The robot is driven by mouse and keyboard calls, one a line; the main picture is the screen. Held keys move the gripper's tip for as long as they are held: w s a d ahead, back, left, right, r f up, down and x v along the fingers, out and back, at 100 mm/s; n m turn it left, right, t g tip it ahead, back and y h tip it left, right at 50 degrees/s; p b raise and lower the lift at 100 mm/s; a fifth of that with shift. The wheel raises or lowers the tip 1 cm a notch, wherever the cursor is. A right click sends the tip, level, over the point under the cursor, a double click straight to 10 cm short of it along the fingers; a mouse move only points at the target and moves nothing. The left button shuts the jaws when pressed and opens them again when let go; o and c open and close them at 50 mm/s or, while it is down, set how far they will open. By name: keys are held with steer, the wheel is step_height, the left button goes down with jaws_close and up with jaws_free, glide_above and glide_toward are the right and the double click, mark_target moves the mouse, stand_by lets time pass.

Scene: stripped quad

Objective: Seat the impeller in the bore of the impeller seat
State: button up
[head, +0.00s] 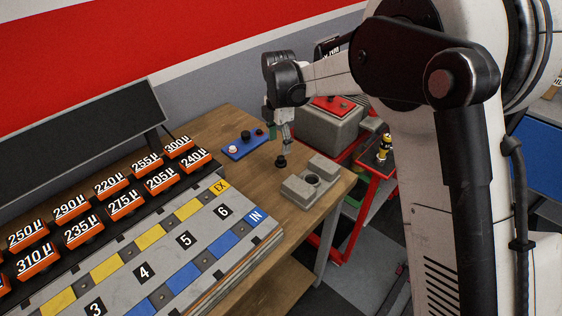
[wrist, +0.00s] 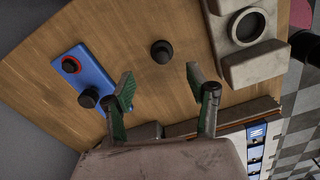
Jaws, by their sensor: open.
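The impeller (head: 281,161) appears to be the small black round part standing alone on the wooden table. It also shows in the wrist view (wrist: 161,51), ahead of the gap between my fingers. The impeller seat (head: 298,187) is a grey stepped block with a round bore, to the right of the impeller. In the wrist view the seat (wrist: 268,66) is at the upper right, its bore facing the camera and empty. My gripper (head: 287,148) is above the table close to the impeller. In the wrist view its green-padded fingers (wrist: 160,86) are apart with nothing between them.
A blue plate (head: 240,150) with small knob-like parts lies left of the impeller. The large grey engine block with numbered strips (head: 143,270) and orange labelled boxes fill the left foreground. A red cart (head: 372,190) stands beyond the table's right edge. Bare wood surrounds the impeller.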

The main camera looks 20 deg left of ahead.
mark_target(281, 157)
steer(key=shift+d+f+p, duration=0.15)
steer(key=shift+f, duration=1.65)
steer(key=shift+d+f+p, duration=0.1)
steer(key=shift+f+p, duration=0.05)
steer(key=shift+f, duration=1.6)
steer(key=c, duration=1.2)
steer(key=shift+c, duration=0.2)
